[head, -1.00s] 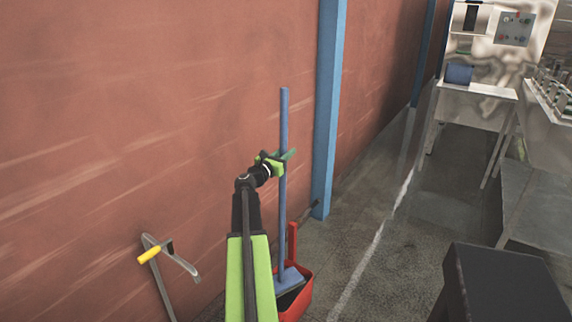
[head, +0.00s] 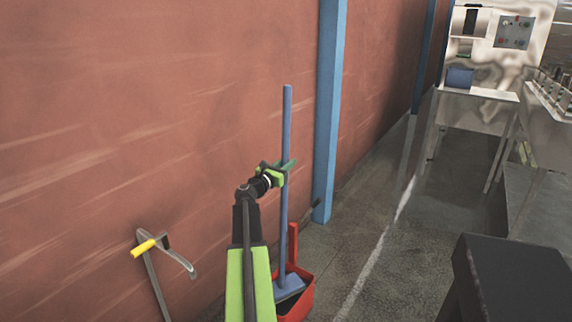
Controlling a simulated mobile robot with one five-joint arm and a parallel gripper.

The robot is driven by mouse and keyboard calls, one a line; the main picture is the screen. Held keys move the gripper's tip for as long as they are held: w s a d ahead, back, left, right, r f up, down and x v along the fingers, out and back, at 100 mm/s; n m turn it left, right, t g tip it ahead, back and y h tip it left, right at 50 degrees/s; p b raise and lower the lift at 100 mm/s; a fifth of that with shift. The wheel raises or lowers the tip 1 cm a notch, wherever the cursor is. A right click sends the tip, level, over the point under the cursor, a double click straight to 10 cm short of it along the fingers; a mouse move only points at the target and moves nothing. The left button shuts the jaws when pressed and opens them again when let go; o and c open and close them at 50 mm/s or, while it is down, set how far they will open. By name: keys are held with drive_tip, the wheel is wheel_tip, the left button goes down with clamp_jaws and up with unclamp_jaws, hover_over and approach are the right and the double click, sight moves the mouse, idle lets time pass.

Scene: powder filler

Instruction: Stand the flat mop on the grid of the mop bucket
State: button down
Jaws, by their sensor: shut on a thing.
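The flat mop has a long blue handle (head: 286,130) that stands nearly upright in the head view. Its blue-grey head (head: 289,287) is at the red mop bucket (head: 305,299), over or inside its opening. I cannot tell whether the head touches the grid. My gripper (head: 284,173) is shut on the handle at about mid-height. My forearm hides the left part of the bucket, and the grid is hard to make out.
A brick-red wall (head: 150,120) with a blue post (head: 327,110) runs behind the bucket. A grey tool with a yellow grip (head: 143,247) stands at left. A dark box-like surface (head: 520,280) is at front right. Metal machines (head: 478,110) stand at back right. The floor between is clear.

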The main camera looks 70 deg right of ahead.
drive_tip(key=shift+f+b, duration=0.95)
drive_tip(key=shift+f, duration=0.2)
idle(0.4)
drive_tip(key=c, duration=1.1)
unclamp_jaws()
drive_tip(key=shift+w, duration=0.1)
drive_tip(key=shift+a, duration=0.1)
drive_tip(key=b+v, duration=0.1)
drive_tip(key=v, duration=1.6)
